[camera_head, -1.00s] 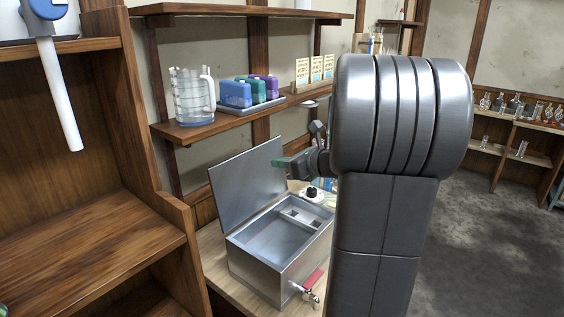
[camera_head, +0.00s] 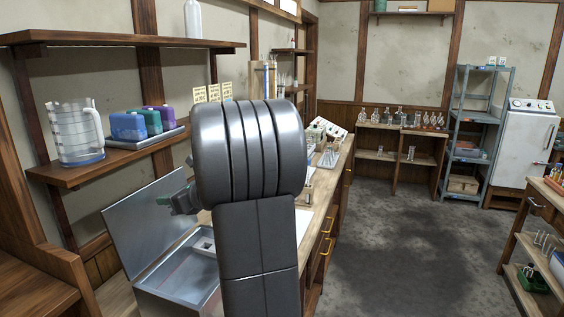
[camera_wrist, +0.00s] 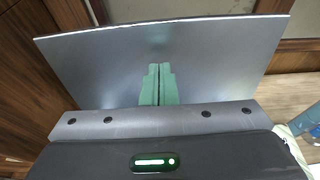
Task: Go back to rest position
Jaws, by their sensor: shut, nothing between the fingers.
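My gripper (camera_wrist: 159,72) shows in the wrist view with its two green fingers shut together and nothing between them. Behind the fingers is the raised grey metal lid (camera_wrist: 220,60) of the bath. In the head view my gripper (camera_head: 163,200) is partly hidden by my arm and sits in front of the open lid (camera_head: 140,225). The metal bath (camera_head: 175,285) stands on the bench below, partly hidden by my arm.
A blue-grey rack (camera_head: 485,120) and a white cabinet (camera_head: 527,150) stand at the back right. The grey floor (camera_head: 400,240) to the right is open.

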